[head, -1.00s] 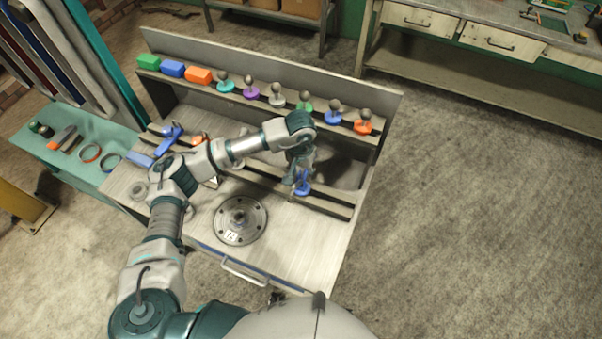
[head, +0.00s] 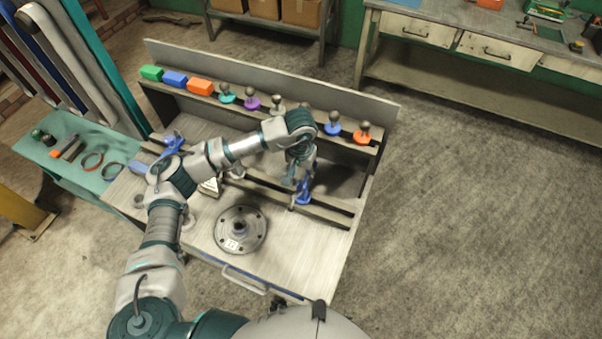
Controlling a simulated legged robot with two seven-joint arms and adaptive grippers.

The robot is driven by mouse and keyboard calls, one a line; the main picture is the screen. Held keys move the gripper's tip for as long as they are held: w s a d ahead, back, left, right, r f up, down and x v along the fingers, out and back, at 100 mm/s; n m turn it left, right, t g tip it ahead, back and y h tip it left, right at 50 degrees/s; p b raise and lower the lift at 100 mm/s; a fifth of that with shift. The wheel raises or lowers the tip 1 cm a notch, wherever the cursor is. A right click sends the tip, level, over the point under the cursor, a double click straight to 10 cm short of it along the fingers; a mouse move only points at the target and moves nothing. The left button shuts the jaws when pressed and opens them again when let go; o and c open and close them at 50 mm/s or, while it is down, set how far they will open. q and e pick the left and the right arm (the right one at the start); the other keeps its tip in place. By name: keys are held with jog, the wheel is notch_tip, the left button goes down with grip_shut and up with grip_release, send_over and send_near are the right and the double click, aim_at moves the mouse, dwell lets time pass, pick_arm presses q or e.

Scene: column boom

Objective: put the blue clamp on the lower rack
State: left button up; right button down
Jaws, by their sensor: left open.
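A blue clamp (head: 304,194) stands at the right part of the lower rack (head: 335,214), with its base on the rack's rails. My left gripper (head: 296,186) is open and right at the clamp, pointing down. Its fingers overlap the clamp's upper part, so I cannot tell whether they touch it. Another blue piece (head: 173,142), shaped like a clamp, is at the left end of the lower rack, partly behind my arm. My right gripper is not in view.
The upper rack carries green, blue and orange blocks (head: 200,86) and several knobbed pieces, including purple (head: 251,103), blue (head: 333,128) and orange (head: 362,136). A round grey flange (head: 241,230) lies on the bench in front. A teal side table (head: 75,165) stands at left.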

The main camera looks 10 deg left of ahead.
pick_arm(q)
jog(key=shift+o, duration=1.4)
jog(key=shift+r, duration=0.1)
notch_tip(320, 180, up, 12)
jog(key=shift+f, duration=0.2)
jog(key=shift+s, duration=0.1)
